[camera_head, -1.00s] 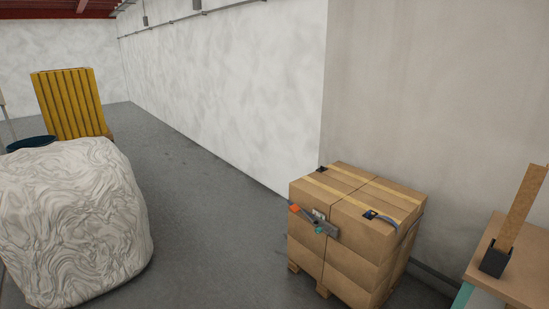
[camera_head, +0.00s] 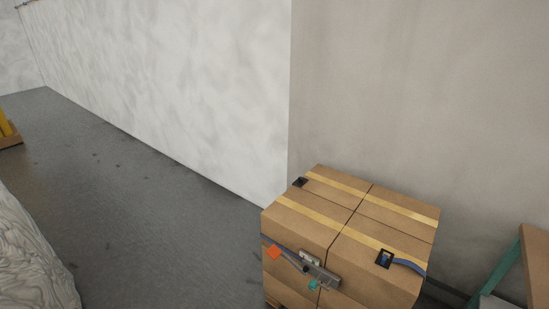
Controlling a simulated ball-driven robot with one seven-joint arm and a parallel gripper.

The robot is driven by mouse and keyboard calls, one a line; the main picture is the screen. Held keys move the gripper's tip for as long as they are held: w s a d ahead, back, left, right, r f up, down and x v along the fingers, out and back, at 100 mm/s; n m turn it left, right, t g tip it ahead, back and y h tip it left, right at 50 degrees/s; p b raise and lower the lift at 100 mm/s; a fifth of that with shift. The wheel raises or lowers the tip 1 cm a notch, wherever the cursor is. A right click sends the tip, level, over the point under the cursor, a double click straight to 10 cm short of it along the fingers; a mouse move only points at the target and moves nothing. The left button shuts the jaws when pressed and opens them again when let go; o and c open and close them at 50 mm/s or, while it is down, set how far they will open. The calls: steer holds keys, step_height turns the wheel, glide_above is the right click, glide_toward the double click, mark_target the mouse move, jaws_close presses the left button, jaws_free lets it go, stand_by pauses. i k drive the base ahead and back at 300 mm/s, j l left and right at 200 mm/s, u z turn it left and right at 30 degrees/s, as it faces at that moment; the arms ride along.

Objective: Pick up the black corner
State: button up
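A small black corner piece (camera_head: 300,182) lies on the back left edge of the top of a stack of cardboard boxes (camera_head: 330,200). A second black corner piece (camera_head: 384,259) sits near the right front edge of the same top. A blue strap (camera_head: 408,266) runs from this second piece over the edge. I cannot tell which piece is meant. My gripper is not in view.
A grey metal device (camera_head: 320,273) with orange and teal parts is on the front of the stack. A wood and teal frame (camera_head: 525,262) stands at right. A pale wrapped bulk (camera_head: 30,260) is at lower left. Grey floor (camera_head: 150,200) lies clear between.

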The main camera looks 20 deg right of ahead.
mark_target(301, 181)
steer(key=i, duration=0.7)
steer(key=i+u, duration=0.15)
steer(key=i, duration=0.55)
steer(key=i+l, duration=0.2)
steer(key=i, duration=0.5)
steer(key=i+u, duration=0.3)
